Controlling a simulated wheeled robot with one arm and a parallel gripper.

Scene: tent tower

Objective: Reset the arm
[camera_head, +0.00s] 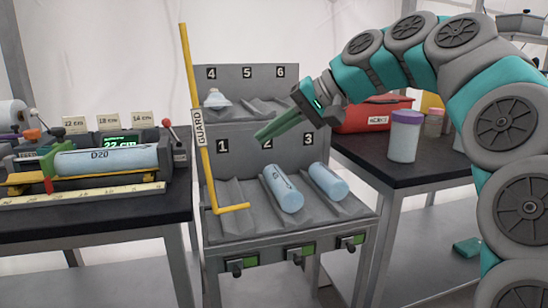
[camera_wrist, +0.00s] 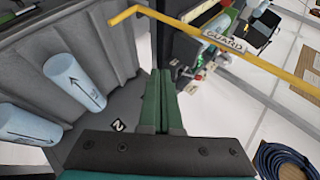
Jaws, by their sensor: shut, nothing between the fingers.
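My gripper (camera_head: 262,136) hangs in front of the grey rack (camera_head: 235,225), above its lower tier and near the number 2 plate. Its green fingers are together with nothing between them; they also show shut in the wrist view (camera_wrist: 163,75). A blue roll (camera_head: 283,188) lies in slot 2 and another blue roll (camera_head: 328,182) lies in slot 3. Both rolls show at the left of the wrist view. Slot 1 looks empty. A small white object (camera_head: 216,98) sits in upper slot 4. The gripper touches none of these.
A yellow guard bar (camera_head: 190,75) stands at the rack's left side, its foot bent across slot 1. A left bench (camera_head: 100,212) holds a roll marked D20 (camera_head: 105,159) and a ruler. A right table (camera_head: 425,172) holds a red bag (camera_head: 372,115) and a blue container with a purple lid (camera_head: 404,140).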

